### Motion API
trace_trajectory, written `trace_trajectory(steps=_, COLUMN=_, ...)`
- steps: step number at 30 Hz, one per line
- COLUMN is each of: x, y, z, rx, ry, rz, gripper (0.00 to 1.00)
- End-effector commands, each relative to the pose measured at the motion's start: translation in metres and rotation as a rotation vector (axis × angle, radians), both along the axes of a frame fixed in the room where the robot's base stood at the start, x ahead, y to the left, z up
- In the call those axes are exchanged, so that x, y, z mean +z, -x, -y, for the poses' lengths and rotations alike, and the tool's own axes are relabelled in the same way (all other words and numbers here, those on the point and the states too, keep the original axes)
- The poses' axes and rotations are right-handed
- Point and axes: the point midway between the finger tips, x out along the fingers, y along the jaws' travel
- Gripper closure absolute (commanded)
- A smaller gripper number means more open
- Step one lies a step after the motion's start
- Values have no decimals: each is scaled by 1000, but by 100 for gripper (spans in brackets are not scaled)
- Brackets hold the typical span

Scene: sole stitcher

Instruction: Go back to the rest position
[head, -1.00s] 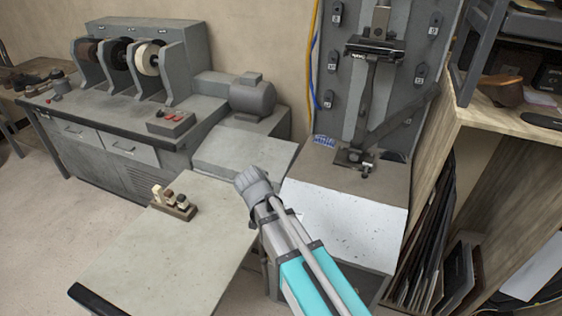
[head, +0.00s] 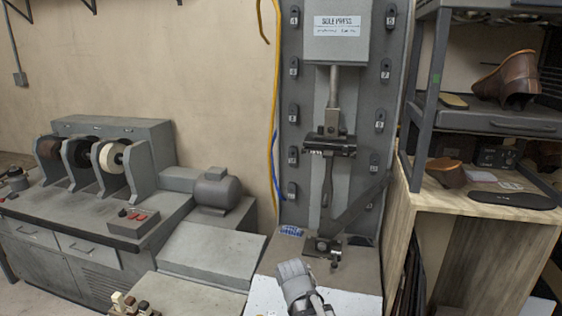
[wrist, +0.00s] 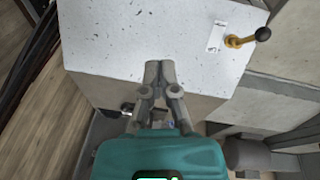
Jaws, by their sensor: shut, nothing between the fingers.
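My gripper (head: 291,268) is in front of the sole press (head: 338,40), over the white speckled front of its base (head: 262,296). In the wrist view my gripper (wrist: 160,66) has its grey fingers together and nothing between them. The white speckled panel (wrist: 130,30) fills the view beyond the fingertips. The fingers look apart from it, but the exact gap cannot be told.
A finishing machine with wheels (head: 110,155) and a motor (head: 219,192) stands at left. A shelf with shoes (head: 508,80) and a wooden cabinet (head: 470,208) stand at right. A black-knobbed lever (wrist: 248,38) sticks out beside the panel.

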Motion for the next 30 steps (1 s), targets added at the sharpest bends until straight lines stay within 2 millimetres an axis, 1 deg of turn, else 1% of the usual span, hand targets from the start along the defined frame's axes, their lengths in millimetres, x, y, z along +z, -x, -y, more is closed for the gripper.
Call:
trace_trajectory(steps=1, x=4, y=6, z=15, rx=-4, ry=-8, rz=-19, gripper=100)
trace_trajectory(steps=9, x=13, y=34, z=73, rx=19, ry=-70, rz=-117, gripper=100)
trace_trajectory(steps=12, x=16, y=45, z=90, rx=29, ry=-95, rz=-145, gripper=100)
trace_trajectory(steps=15, x=19, y=53, z=103, rx=40, ry=-118, rz=-166, gripper=100)
trace_trajectory(steps=21, x=21, y=62, z=115, rx=54, ry=-142, rz=-186, gripper=100)
trace_trajectory(steps=30, x=21, y=62, z=116, rx=56, ry=-145, rz=-188, gripper=100)
